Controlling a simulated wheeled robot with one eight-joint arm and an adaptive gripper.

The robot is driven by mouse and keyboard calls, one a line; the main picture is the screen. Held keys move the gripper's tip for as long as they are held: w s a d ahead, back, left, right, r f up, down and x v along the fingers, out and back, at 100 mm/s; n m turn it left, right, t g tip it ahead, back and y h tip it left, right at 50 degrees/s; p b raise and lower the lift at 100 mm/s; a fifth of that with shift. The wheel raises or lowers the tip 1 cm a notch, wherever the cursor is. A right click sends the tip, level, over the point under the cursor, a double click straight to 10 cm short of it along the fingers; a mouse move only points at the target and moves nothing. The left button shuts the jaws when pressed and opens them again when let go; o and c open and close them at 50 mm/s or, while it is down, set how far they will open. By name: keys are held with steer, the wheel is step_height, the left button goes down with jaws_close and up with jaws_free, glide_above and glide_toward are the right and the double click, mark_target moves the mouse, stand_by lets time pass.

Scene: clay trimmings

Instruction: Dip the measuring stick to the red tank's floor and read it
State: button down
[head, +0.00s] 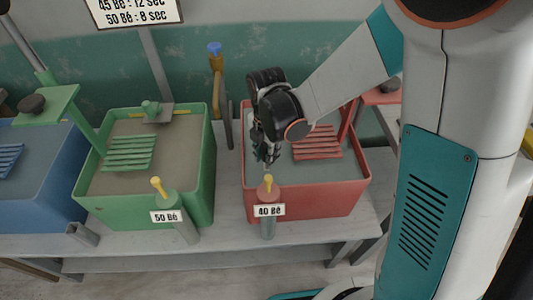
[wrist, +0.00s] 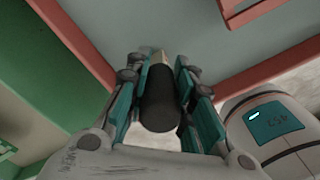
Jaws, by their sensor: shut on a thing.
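The red tank (head: 325,203) stands at the right of the bench, filled with grey liquid. Its front label (head: 269,210) reads 40 Bé. My gripper (head: 266,153) is over the left part of this tank. In the wrist view my gripper (wrist: 158,100) is shut on a dark round handle (wrist: 160,98), which looks like the measuring stick's; a short pale part shows beyond it. The red rim (wrist: 78,42) and grey liquid show past the fingers. The stick's lower end is hidden, and I cannot tell whether it touches the liquid. No marks on it are readable.
A red slatted rack (head: 316,143) sits at the tank's back right. A yellow-topped holder (head: 268,187) stands at its front. The green tank (head: 200,190), labelled 50 Bé, and a blue tank (head: 40,190) stand left.

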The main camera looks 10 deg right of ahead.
stand_by(0.4)
step_height(320, 180, up, 29)
steer(key=p, duration=1.9)
steer(key=shift+p, duration=0.4)
